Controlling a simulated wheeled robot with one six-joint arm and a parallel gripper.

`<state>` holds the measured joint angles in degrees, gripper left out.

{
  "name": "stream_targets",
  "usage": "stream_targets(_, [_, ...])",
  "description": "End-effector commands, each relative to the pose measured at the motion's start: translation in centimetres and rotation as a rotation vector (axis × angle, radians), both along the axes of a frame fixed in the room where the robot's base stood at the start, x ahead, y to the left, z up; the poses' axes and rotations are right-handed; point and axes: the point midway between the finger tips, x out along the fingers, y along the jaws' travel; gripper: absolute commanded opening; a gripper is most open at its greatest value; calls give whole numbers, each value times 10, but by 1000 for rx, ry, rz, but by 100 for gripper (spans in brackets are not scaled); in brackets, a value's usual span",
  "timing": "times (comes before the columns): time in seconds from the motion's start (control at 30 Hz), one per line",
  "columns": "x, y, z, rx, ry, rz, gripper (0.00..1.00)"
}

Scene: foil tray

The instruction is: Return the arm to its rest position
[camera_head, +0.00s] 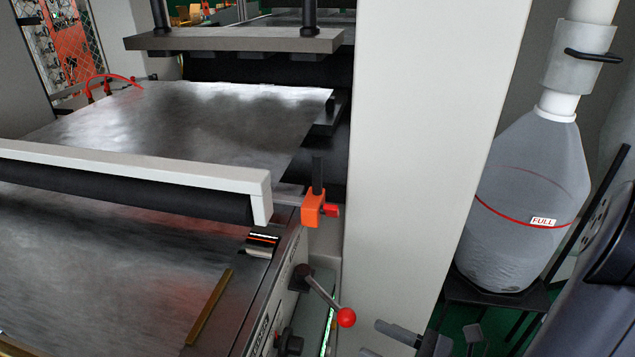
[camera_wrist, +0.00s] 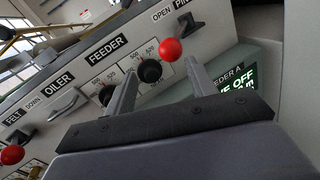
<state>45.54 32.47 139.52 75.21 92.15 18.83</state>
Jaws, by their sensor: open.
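My gripper (camera_wrist: 160,68) shows in the wrist view with its two grey fingers spread apart and nothing between them. It faces a tilted grey control panel (camera_wrist: 75,68) marked FELT, OILER and FEELER or FEEDER; the lettering is partly hard to read. A red lever ball (camera_wrist: 171,49) appears between and beyond the fingertips. I cannot tell whether a finger touches the panel. In the head view, grey finger-like parts of my gripper show at the bottom edge, right of the red-balled lever (camera_head: 346,317), and are partly cut off. My dark arm runs along the right edge.
A white post (camera_head: 425,130) stands beside the machine. A clear jug (camera_head: 525,210) labelled FULL sits on a dark stand at the right, close to my arm. An orange clamp (camera_head: 313,209) and a metal sheet (camera_head: 200,125) are at the left. A lit green display (camera_wrist: 236,90) is beside the panel.

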Motion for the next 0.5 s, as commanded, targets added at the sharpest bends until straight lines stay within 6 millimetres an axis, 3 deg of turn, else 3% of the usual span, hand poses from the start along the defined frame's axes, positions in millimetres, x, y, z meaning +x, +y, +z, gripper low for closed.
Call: stream_targets(0.5, [23, 40, 0, -1, 1, 3, 53])
